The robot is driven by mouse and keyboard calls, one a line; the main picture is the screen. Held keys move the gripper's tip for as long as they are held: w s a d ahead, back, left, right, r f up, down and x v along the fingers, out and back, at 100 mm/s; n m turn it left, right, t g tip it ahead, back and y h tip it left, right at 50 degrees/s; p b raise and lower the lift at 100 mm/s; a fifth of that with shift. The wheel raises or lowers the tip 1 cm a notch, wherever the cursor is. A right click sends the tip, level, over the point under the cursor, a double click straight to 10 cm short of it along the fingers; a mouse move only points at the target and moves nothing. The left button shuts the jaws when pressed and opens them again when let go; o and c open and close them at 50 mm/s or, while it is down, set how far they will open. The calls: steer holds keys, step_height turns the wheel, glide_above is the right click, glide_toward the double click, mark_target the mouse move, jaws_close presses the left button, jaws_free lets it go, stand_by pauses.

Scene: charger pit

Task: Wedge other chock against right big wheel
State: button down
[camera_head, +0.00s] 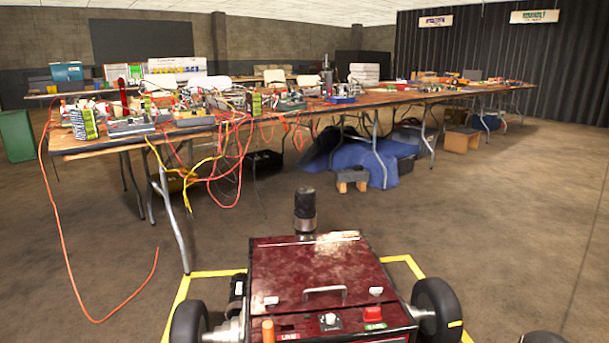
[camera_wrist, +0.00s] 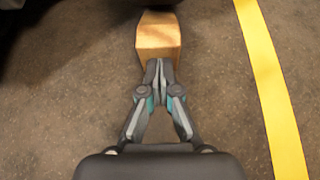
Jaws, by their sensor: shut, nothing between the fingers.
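In the wrist view, my gripper (camera_wrist: 160,68) is shut and empty, its fingertips together at the near end of a tan wooden chock (camera_wrist: 158,36). The tips overlap the chock's near edge in the picture; I cannot tell whether they touch it. The chock lies on the floor, its far end running up to a dark rounded shape at the top, which may be a wheel. In the head view, the dark red wheeled machine has a right big wheel (camera_head: 437,308) and a left big wheel (camera_head: 189,322). Neither my gripper nor the chock shows there.
Yellow floor tape (camera_wrist: 272,85) runs along the right in the wrist view, and yellow tape (camera_head: 215,273) frames the red machine (camera_head: 322,270). Long tables (camera_head: 384,98) full of gear and hanging cables stand behind. Open floor (camera_head: 500,220) lies to the right.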

steer(key=shift+w, duration=0.4)
steer(key=shift+p+v, duration=1.4)
steer(key=shift+v, duration=1.5)
steer(key=shift+r, duration=0.1)
